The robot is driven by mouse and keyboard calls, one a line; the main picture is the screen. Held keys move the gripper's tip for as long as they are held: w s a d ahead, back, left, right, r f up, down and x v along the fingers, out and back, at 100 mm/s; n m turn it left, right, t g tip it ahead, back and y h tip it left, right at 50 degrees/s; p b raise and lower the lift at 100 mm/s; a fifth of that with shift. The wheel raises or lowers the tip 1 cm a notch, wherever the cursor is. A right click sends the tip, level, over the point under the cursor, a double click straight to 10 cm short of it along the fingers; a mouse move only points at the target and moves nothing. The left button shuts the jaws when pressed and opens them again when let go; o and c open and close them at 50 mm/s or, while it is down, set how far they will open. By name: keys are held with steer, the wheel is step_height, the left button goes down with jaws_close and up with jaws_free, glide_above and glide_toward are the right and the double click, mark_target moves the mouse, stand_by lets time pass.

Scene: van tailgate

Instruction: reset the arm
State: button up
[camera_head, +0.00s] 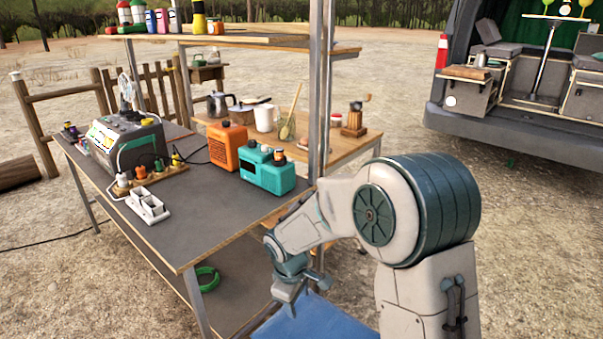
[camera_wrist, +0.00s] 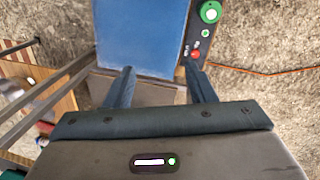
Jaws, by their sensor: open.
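My arm reaches forward from the right side of the head view, bent at the elbow, with my gripper (camera_head: 290,296) pointing down beside the near right corner of the table. In the wrist view my gripper (camera_wrist: 160,85) shows two dark fingers spread apart with nothing between them. Below the fingers is a blue flat surface (camera_wrist: 140,35), which also shows under the arm in the head view (camera_head: 318,322). I cannot tell the gap between the fingertips and that surface.
The grey table (camera_head: 205,215) stands left of my arm, holding a power station (camera_head: 125,143), an orange box (camera_head: 228,146) and a teal box (camera_head: 268,172). A metal post (camera_head: 319,90) rises close behind my arm. A van (camera_head: 520,120) stands back right; open gravel lies between.

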steer(key=s+d+r+m+p, duration=0.3)
steer(key=s+d+r, duration=0.15)
steer(key=r, duration=0.45)
steer(key=s+d+r+m+p, duration=0.35)
steer(key=d+r, duration=0.25)
steer(key=r, duration=0.4)
steer(key=s+d+r+m+p, duration=0.2)
steer(key=s+r+m+p, duration=0.1)
steer(key=s+r, duration=0.2)
steer(key=s+d+r+m+t+y+p, duration=0.1)
steer(key=s+d+r+m+p, duration=0.2)
steer(key=s+r, duration=0.3)
steer(key=shift+s+d+t+p, duration=0.2)
steer(key=shift+d+t+p, duration=0.1)
steer(key=shift+p, duration=0.5)
